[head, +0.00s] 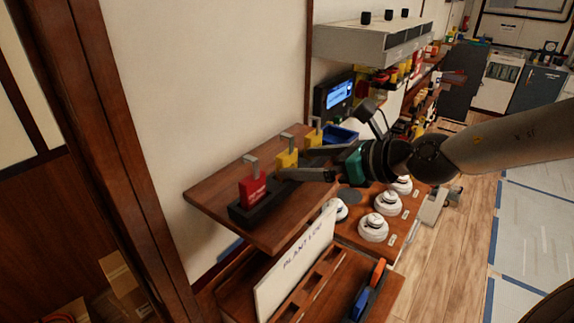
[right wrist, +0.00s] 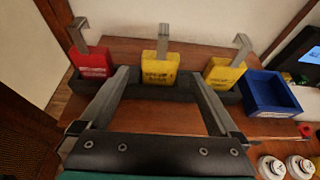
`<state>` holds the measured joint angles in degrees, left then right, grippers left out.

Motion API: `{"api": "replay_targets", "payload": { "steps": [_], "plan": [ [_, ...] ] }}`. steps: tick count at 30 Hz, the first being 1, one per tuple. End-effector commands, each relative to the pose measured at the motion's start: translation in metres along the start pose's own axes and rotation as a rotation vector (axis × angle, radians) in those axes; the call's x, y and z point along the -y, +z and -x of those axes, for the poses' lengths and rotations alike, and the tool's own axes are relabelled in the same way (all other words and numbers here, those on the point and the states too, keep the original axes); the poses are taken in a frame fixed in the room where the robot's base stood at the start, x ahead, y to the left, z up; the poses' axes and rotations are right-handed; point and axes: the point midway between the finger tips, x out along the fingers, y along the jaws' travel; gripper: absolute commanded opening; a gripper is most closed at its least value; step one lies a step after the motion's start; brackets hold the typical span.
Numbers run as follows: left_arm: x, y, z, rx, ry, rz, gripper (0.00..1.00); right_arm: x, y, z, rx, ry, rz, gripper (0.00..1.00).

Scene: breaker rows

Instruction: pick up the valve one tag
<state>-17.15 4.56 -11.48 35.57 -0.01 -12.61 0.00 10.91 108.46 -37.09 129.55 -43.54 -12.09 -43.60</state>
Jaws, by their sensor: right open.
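Three tags with grey metal hooks stand upright in a black rack (right wrist: 140,91) on a wooden shelf. A red tag (head: 252,190) is nearest in the head view, then a middle yellow tag (head: 287,160), then another yellow tag (head: 313,138). The right wrist view shows the red tag (right wrist: 92,63) at left, the middle yellow tag (right wrist: 160,69) and the right yellow tag (right wrist: 224,74). Their lettering is too small to tell which is valve one. My right gripper (head: 293,163) is open and empty, its fingers on either side of the middle yellow tag. My left gripper is out of view.
A blue bin (right wrist: 271,92) stands right of the rack. Below the wooden shelf (head: 215,192) are a white "PLANT LOC" board (head: 292,262) and several round white devices (head: 373,229). A grey overhead unit (head: 375,42) and a screen (head: 340,92) are behind.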

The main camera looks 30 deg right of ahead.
Motion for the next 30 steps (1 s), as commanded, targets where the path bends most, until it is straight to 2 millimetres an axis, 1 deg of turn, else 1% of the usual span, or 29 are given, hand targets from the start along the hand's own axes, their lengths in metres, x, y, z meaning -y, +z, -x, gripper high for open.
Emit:
{"api": "replay_targets", "payload": {
  "steps": [8,18,30],
  "plan": [
    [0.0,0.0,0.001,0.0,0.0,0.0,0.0,0.0,-0.001,-0.012,-0.003,0.0,-0.004,0.97],
    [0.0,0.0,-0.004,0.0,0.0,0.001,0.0,-0.001,-0.001,-0.028,-0.002,-0.001,-0.002,0.97],
    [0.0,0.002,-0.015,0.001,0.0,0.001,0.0,0.0,0.0,-0.047,-0.002,-0.001,-0.001,0.97]
  ]
}}
